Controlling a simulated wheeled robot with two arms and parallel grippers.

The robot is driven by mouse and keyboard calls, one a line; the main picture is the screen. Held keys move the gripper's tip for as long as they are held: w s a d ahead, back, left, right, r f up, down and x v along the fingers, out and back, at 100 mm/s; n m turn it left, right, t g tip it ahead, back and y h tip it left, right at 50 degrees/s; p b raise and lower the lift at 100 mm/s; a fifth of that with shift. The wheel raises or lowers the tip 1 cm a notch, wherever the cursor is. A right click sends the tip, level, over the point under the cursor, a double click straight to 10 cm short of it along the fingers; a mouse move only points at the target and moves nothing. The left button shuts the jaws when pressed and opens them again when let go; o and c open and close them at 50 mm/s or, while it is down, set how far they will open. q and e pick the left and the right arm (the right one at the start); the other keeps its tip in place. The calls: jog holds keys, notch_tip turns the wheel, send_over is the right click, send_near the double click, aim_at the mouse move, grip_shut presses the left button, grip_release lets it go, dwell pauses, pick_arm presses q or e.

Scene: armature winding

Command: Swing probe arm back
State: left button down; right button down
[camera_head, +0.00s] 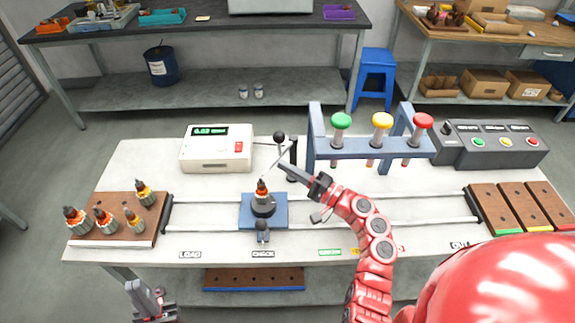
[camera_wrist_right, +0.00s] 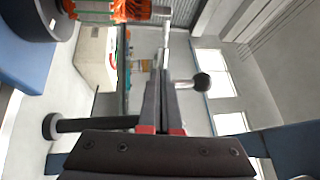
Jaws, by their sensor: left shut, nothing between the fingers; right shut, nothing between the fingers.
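The probe arm (camera_head: 277,160) is a thin pale rod running from a dark post down toward the armature (camera_head: 262,188) on the blue carriage (camera_head: 248,212). Its black ball knob (camera_head: 279,136) stands at the upper end. In the right wrist view the rod (camera_wrist_right: 166,32) reaches the orange armature (camera_wrist_right: 132,10), and the knob (camera_wrist_right: 203,82) is right of the fingers. My right gripper (camera_head: 283,167) is shut and empty, close beside the rod; contact cannot be told. It also shows in the wrist view (camera_wrist_right: 162,72). My left gripper (camera_head: 145,292) is shut and empty at the table's front edge.
A meter (camera_head: 217,148) reads about 6.02. A blue frame (camera_head: 360,150) with green, yellow and red knobs stands right of the post. A brown tray (camera_head: 120,240) with several armatures is left; brown bins (camera_head: 495,212) and a button box (camera_head: 490,144) are right.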

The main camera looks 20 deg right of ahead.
aim_at(273, 164)
dwell(0.4)
jog(key=a+m+t+h, duration=0.1)
jog(key=h, duration=0.1)
jog(key=w+a+m+t+h+b, duration=0.1)
jog(key=h, duration=0.1)
jog(key=w+a+m+t+h, duration=0.1)
jog(key=m+h, duration=0.1)
jog(key=shift+w+a+t+h, duration=0.1)
jog(key=shift+w+t+h, duration=0.05)
jog(key=shift+t+h, duration=0.15)
jog(key=shift+w+a+m+t+h+b, duration=0.2)
jog(key=shift+w+a+m+h+b, duration=0.1)
jog(key=shift+w+m+h+b, duration=0.3)
jog(key=shift+w+a+m+t+h+b, duration=0.25)
jog(key=shift+w+m+h+b, duration=0.15)
jog(key=shift+w+h, duration=0.4)
jog(key=shift+s, duration=0.15)
